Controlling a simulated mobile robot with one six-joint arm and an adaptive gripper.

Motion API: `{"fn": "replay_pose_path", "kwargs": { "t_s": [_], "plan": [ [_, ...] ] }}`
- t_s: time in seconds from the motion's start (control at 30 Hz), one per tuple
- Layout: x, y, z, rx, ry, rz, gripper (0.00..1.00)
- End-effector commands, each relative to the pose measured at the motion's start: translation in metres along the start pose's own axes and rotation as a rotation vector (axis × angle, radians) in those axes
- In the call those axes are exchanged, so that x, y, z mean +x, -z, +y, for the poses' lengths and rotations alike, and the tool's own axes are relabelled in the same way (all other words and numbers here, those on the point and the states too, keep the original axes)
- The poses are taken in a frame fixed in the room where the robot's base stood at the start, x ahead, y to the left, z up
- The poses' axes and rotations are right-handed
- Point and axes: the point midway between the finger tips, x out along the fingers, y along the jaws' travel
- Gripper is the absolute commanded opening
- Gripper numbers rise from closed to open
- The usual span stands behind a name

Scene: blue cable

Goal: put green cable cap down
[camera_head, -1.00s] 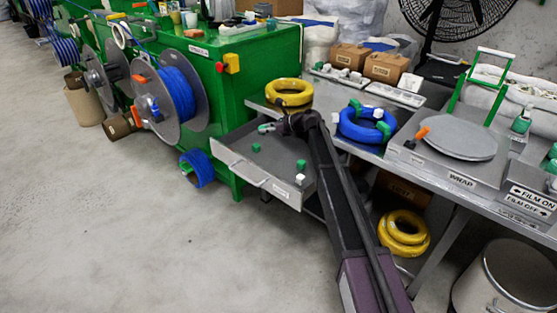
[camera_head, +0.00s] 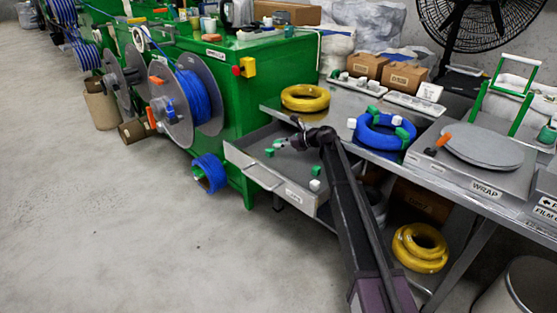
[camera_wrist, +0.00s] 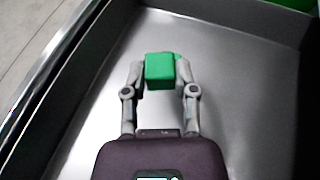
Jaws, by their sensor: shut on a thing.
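A green cable cap (camera_wrist: 159,71) sits between the two fingertips of my gripper (camera_wrist: 160,80) in the wrist view. My gripper is shut on it. I cannot tell whether the held cap touches the floor.
The drawer walls surround my gripper, with bare floor to its right in the wrist view. On the bench above are a yellow cable coil (camera_head: 305,98) and a blue coil (camera_head: 381,132) with green and white caps. A green machine (camera_head: 240,125) stands left of the drawer.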

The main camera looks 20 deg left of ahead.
Motion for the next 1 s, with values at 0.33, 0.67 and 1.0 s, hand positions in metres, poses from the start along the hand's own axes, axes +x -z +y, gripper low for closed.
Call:
{"fn": "replay_pose_path", "kwargs": {
  "t_s": [0.33, 0.67, 1.0],
  "plan": [
    [0.006, 0.013, 0.000, 0.000, 0.000, 0.000, 0.18],
    [0.006, 0.014, 0.000, 0.000, -0.001, 0.000, 0.18],
    [0.015, 0.036, 0.000, 0.000, -0.001, 0.000, 0.18]
  ]
}}
